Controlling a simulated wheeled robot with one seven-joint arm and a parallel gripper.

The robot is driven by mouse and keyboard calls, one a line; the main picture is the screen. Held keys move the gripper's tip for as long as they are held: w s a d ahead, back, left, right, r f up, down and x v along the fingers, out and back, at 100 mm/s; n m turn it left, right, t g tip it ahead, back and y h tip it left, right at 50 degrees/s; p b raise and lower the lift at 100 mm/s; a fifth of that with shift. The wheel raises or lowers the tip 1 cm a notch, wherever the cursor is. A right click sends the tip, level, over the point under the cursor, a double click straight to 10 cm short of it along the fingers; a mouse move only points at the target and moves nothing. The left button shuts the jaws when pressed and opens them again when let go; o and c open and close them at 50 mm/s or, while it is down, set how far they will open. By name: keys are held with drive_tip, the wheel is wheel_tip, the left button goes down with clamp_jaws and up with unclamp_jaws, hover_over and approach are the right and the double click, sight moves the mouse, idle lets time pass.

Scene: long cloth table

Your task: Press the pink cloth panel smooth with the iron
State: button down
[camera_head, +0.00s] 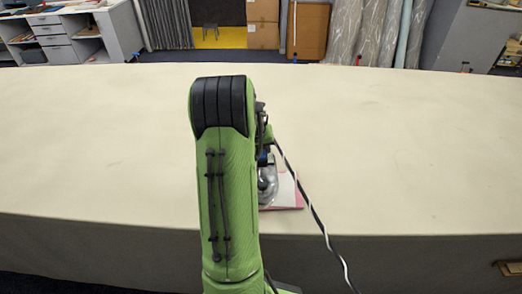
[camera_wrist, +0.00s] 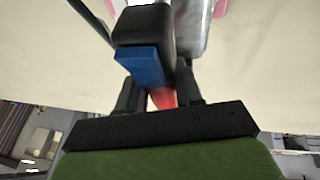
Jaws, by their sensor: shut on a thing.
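The iron (camera_head: 267,183) sits at the table's near side in the head view, mostly hidden behind my green arm. Its silver body (camera_wrist: 193,28) and its black and blue handle part (camera_wrist: 140,64) show in the wrist view. My gripper (camera_wrist: 160,92) is shut on the iron's handle, with a red part visible between the fingers. The pink cloth panel (camera_head: 291,207) lies by the iron near the table's front edge. It shows a pink border around a pale area, and its left part is hidden. I cannot tell whether the iron's sole touches it.
A black and white cord (camera_head: 311,209) runs from the iron down over the table's front edge on the right. The long cream cloth table (camera_head: 420,140) is otherwise clear. Drawers, cardboard boxes (camera_head: 263,36) and fabric rolls (camera_head: 372,35) stand beyond its far edge.

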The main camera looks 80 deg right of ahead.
drive_tip(key=shift+r, duration=0.9)
drive_tip(key=shift+f, duration=0.1)
drive_tip(key=shift+d, duration=0.1)
drive_tip(key=s+d+p, duration=0.3)
drive_tip(key=s, duration=0.5)
drive_tip(key=shift+f+b, duration=1.85)
drive_tip(key=shift+f, duration=1)
drive_tip(key=shift+f+b, duration=0.65)
drive_tip(key=shift+w+a+f, duration=0.1)
drive_tip(key=shift+a+f, duration=0.2)
